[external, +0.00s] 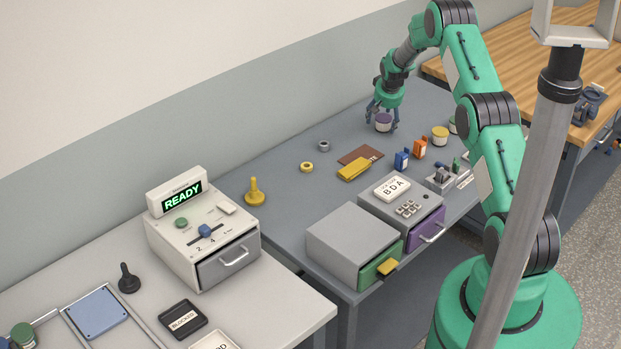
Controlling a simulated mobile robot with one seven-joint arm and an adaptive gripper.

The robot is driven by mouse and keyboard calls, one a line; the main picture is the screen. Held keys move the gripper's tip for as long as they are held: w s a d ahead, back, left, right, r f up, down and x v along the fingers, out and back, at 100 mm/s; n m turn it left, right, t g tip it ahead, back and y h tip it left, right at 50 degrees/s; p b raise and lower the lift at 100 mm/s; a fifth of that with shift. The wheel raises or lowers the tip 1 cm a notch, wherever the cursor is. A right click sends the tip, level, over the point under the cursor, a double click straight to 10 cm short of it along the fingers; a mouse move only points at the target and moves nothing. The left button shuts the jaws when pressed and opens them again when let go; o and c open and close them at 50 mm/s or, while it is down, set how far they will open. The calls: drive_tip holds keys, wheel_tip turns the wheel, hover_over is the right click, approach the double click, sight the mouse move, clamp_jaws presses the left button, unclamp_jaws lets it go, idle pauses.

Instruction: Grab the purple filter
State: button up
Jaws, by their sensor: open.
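The purple filter (383,121) is a short pale cylinder with a purple top. It stands upright near the back of the dark grey table (300,200) in the external view. My gripper (382,123) is open and points down over it, with fingers on the filter's left and right sides. I cannot tell whether any finger touches it.
A yellow-topped cylinder (440,135) stands to the right, with a green one (453,125) beside it. A blue holder (402,160) and an orange holder (420,147) stand in front.

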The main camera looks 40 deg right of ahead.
sight(383, 115)
idle(0.4)
drive_tip(key=c, duration=1.2)
drive_tip(key=shift+r, duration=0.2)
drive_tip(key=shift+r, duration=0.75)
wheel_tip(383, 115, up, 2)
drive_tip(key=s+a, duration=0.3)
drive_tip(key=s, duration=0.1)
drive_tip(key=s+a, duration=0.3)
drive_tip(key=s, duration=0.1)
drive_tip(key=s+a+r, duration=0.1)
drive_tip(key=s+a, duration=0.2)
drive_tip(key=s, duration=0.2)
drive_tip(key=shift+s+r, duration=0.1)
